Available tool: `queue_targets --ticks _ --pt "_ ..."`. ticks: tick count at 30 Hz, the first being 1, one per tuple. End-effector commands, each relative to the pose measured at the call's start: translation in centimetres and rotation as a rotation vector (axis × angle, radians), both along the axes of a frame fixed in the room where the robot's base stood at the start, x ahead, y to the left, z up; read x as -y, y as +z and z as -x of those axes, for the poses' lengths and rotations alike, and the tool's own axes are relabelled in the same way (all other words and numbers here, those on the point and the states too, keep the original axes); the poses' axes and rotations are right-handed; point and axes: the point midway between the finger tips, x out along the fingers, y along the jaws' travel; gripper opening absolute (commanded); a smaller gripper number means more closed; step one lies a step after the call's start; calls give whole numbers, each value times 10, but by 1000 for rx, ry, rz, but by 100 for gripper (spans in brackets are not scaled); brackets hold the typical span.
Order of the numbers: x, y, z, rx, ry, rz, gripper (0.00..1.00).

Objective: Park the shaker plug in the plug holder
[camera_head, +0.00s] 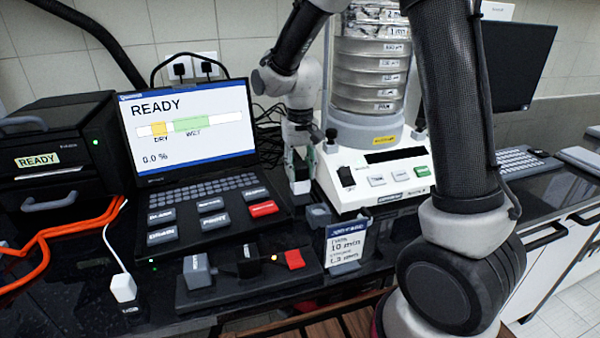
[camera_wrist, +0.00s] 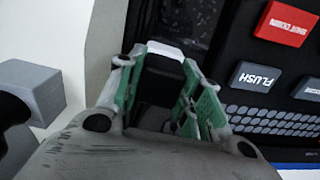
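My gripper (camera_head: 299,168) hangs beside the left side of the white sieve shaker base (camera_head: 345,185), above the dark bench. In the wrist view its green-sided fingers (camera_wrist: 163,85) stand apart. A grey block also shows at left in the wrist view (camera_wrist: 35,88).
A laptop (camera_head: 190,130) with large keys lies left of the gripper. In front is a dark strip (camera_head: 235,289) with grey and red blocks. A small sign card (camera_head: 345,245) stands right of it. A white plug (camera_head: 123,288) with a cord and orange cables (camera_head: 60,235) are at left.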

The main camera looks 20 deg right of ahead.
Motion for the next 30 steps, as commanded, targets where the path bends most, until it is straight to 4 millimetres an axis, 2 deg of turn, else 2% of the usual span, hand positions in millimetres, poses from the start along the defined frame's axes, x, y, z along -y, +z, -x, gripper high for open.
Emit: queue_targets --ticks 1,3,8,30 --pt "0 0 0 0 0 0 12" --pt "0 0 0 0 0 0 0" --pt "0 2 0 1 0 0 0" --pt "0 31 0 1 0 0 0"
